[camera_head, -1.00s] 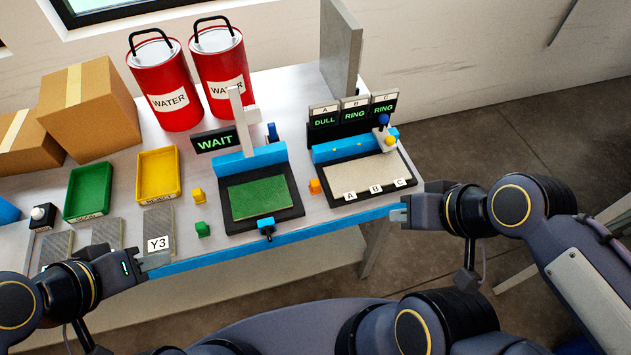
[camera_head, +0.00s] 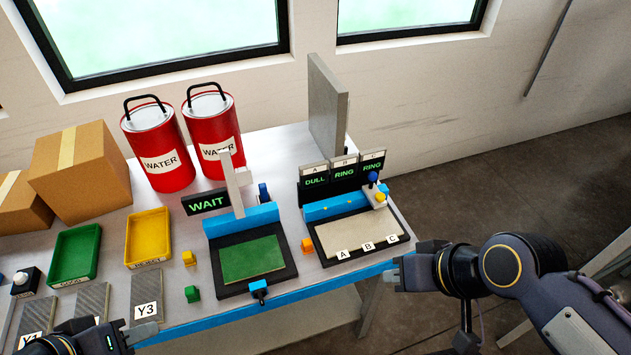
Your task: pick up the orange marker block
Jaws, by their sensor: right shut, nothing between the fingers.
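The small orange marker block (camera_head: 307,245) sits on the table between the green-topped station (camera_head: 252,259) and the beige board marked A, B, C (camera_head: 355,226). My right gripper (camera_head: 393,274) is at the table's front right edge, right of and nearer than the block, apart from it. It is shut and empty. My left gripper (camera_head: 140,332) is low at the left, by the front edge near the Y3 plate (camera_head: 147,300). Its fingers show too little to tell whether they are open.
Green (camera_head: 75,255) and yellow (camera_head: 148,238) trays lie further left. Red water cans (camera_head: 158,147) and an upright grey panel (camera_head: 327,110) stand behind.

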